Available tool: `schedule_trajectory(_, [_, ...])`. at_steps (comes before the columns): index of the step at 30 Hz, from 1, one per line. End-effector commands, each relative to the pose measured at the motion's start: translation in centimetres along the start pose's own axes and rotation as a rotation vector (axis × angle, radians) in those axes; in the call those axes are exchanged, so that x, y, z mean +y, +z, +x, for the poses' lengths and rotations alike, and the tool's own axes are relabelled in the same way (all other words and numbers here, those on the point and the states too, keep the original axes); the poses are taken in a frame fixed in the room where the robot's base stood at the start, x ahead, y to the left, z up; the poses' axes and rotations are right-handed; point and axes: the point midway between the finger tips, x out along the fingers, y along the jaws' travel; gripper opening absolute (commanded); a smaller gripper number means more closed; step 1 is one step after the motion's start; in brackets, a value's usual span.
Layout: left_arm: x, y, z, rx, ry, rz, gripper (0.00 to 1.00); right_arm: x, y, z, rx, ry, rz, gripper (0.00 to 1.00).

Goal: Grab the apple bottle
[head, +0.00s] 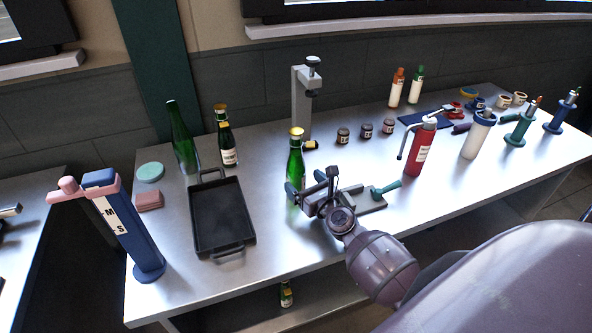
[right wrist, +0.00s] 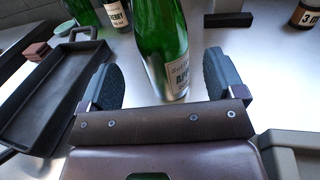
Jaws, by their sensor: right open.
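The apple bottle (head: 295,163) is green with a gold cap and stands upright on the metal bench. In the right wrist view the bottle (right wrist: 160,40) shows a pale label on which "AP" can be read; its top is out of that picture. My right gripper (head: 312,182) is open low at the bottle. In the right wrist view the bottle is between the two dark fingers of my gripper (right wrist: 158,80), with a gap visible on each side. My left gripper is not in view.
A black tray (head: 203,250) lies left of the bottle. A dark bottle labelled "BERRY" (right wrist: 116,14) and a tall green bottle (head: 182,140) stand behind the tray. A grey press stand (head: 300,100) rises behind the apple bottle. A red canister (head: 420,150) stands to the right.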

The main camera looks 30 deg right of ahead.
Motion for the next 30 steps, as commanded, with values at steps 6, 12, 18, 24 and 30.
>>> schedule_trajectory(6, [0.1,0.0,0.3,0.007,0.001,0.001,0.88,-0.4,-0.2,2.7,-0.001,0.0,-0.004,0.88])
schedule_trajectory(12, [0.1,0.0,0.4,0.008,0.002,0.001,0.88,-0.3,-0.3,4.7,0.0,0.001,-0.003,0.88])
schedule_trajectory(18, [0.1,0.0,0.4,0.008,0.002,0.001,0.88,-0.4,-0.3,5.0,0.001,0.0,-0.001,0.88])
schedule_trajectory(24, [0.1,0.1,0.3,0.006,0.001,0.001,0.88,-0.4,-0.3,5.0,0.0,0.0,-0.001,0.74])
schedule_trajectory(30, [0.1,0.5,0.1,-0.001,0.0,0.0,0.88,-0.4,-0.3,5.0,0.0,0.0,-0.001,0.44])
